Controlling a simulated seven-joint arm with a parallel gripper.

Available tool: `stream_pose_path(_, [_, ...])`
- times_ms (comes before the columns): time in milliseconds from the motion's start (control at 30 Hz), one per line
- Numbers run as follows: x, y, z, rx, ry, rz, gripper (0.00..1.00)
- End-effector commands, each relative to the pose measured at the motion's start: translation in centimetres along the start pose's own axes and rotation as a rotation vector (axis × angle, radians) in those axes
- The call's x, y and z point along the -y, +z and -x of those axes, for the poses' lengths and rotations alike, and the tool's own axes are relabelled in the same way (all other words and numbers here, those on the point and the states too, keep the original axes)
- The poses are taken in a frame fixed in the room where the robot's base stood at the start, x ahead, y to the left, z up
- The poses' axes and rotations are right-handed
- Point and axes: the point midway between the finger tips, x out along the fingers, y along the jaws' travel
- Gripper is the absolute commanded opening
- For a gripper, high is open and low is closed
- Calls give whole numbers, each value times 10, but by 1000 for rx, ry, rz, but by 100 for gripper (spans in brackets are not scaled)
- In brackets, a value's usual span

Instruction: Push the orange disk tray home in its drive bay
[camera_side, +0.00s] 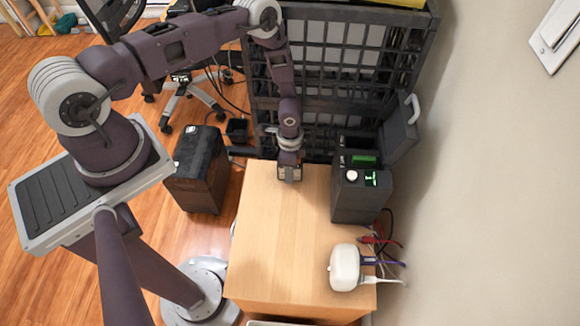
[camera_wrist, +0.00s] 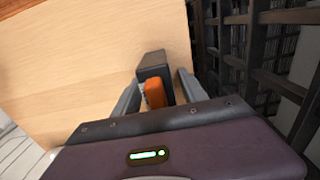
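The orange disk tray (camera_wrist: 155,94) shows in the wrist view at the near end of a small dark drive bay (camera_wrist: 153,62). Part of the tray stands out of the bay toward me. My gripper (camera_wrist: 160,80) has its grey fingers spread, one on each side of the tray and bay, with a visible gap at the right. I cannot tell whether the left finger touches. In the side view my gripper (camera_side: 290,168) points down at the back of the wooden table (camera_side: 285,235). The tray cannot be made out there.
A dark box with green lights (camera_side: 362,190) stands at the table's right edge. A white rounded device (camera_side: 345,267) with cables sits at the front right. A black lattice rack (camera_side: 325,80) rises behind the table. The middle of the tabletop is clear.

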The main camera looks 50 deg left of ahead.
Motion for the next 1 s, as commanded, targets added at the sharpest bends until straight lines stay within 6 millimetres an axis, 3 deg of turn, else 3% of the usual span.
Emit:
stream_pose_path(333, [0,0,0,0,0,0,52])
stream_pose_path(667, [-6,-5,64,-1,-1,1,52])
stream_pose_path(700, [-6,-5,67,0,-1,1,56])
stream_pose_path(1000, [-7,-5,71,0,0,0,56])
